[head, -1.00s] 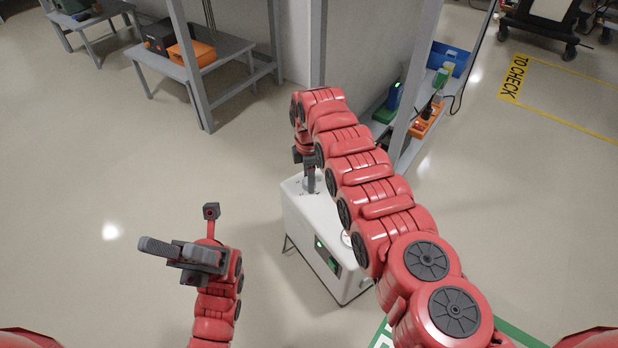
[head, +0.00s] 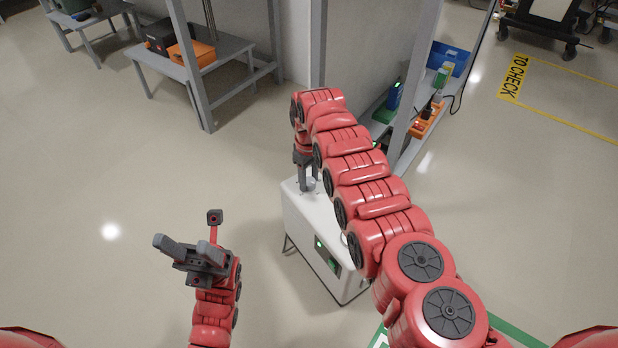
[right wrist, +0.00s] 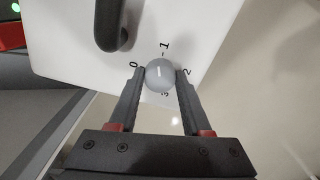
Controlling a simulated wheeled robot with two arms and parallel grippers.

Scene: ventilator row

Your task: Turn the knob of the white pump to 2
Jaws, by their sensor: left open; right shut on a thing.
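The white pump (head: 300,222) stands on the floor in front of me, with a green-lit panel on its front. Its round grey knob (right wrist: 160,73) is on the top face, ringed by the marks 0, 1, 2 and 3. A short white line on the knob lies roughly along the direction of the 1. My right gripper (right wrist: 161,76) is shut on the knob, one finger on the 0 side and one on the 2 side; in the head view it reaches down onto the pump top. My left gripper (head: 187,240) is open and empty, left of the pump.
A dark handle (right wrist: 108,28) rises from the pump top near the 0. A shelf with a blue bin (head: 452,58) and an orange device (head: 428,120) stands behind to the right. A grey table (head: 185,72) is at the back left. The floor left of the pump is clear.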

